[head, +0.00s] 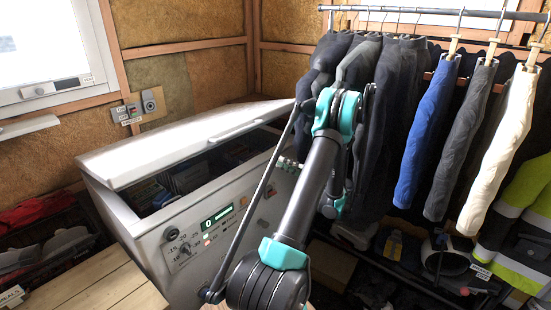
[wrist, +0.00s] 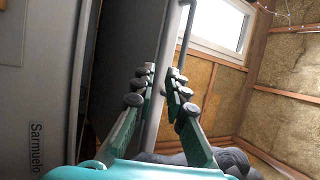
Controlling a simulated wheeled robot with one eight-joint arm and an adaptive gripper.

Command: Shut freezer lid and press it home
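The white freezer (head: 150,235) stands in the middle left of the head view. Its lid (head: 180,140) is partly raised, and packed contents (head: 190,178) show in the dark gap under its front edge. A pale handle (head: 250,125) runs along the lid. In the head view my gripper (head: 287,163) is largely hidden by my arm; its fingertips show near the freezer's right front. In the wrist view my gripper (wrist: 160,73) has its fingers apart, with the lid's long grey edge (wrist: 157,105) seen between them. I cannot tell whether they touch it. The freezer front (wrist: 35,80) is at left.
Dark suits (head: 385,130) and coloured sleeves (head: 430,125) hang from a rail (head: 430,12) at right. A wooden slatted surface (head: 100,290) and bins (head: 45,245) stand at left. A window (head: 50,50) and wall switches (head: 138,107) are behind the freezer.

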